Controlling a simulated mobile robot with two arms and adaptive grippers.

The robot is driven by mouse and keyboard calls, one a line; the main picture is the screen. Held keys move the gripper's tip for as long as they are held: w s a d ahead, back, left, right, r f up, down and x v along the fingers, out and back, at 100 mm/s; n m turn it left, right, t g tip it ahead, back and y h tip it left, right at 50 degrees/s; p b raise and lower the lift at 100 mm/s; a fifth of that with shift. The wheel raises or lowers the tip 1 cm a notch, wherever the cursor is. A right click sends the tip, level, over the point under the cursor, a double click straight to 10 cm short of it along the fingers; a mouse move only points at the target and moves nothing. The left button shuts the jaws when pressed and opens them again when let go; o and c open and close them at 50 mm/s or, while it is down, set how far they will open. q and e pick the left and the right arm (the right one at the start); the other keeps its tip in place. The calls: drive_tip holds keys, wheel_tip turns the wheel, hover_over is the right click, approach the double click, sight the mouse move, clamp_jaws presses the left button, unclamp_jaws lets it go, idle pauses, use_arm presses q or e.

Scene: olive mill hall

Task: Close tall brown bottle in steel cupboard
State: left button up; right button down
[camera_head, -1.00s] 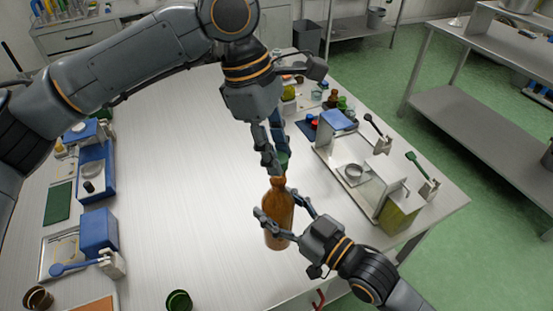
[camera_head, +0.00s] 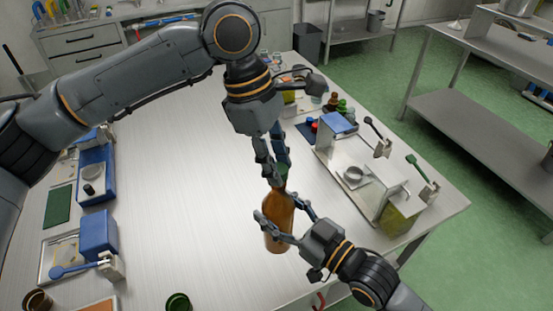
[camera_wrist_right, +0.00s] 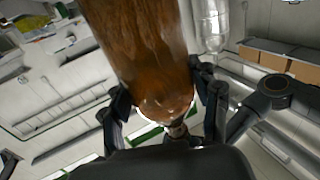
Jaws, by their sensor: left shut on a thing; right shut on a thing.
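The tall brown bottle (camera_head: 279,222) stands upright or nearly so near the table's front edge. My right gripper (camera_head: 276,214) is shut around its body. In the right wrist view the brown bottle (camera_wrist_right: 145,55) fills the middle between the fingers of my right gripper (camera_wrist_right: 165,105).
The steel table (camera_head: 180,215) is clear left of the bottle. A balance-like device (camera_head: 370,185) stands to the right, with small bottles (camera_head: 342,104) behind. A green cup (camera_head: 178,302) is at the front.

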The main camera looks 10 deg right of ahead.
use_arm(q)
drive_tip(key=shift+f, duration=0.55)
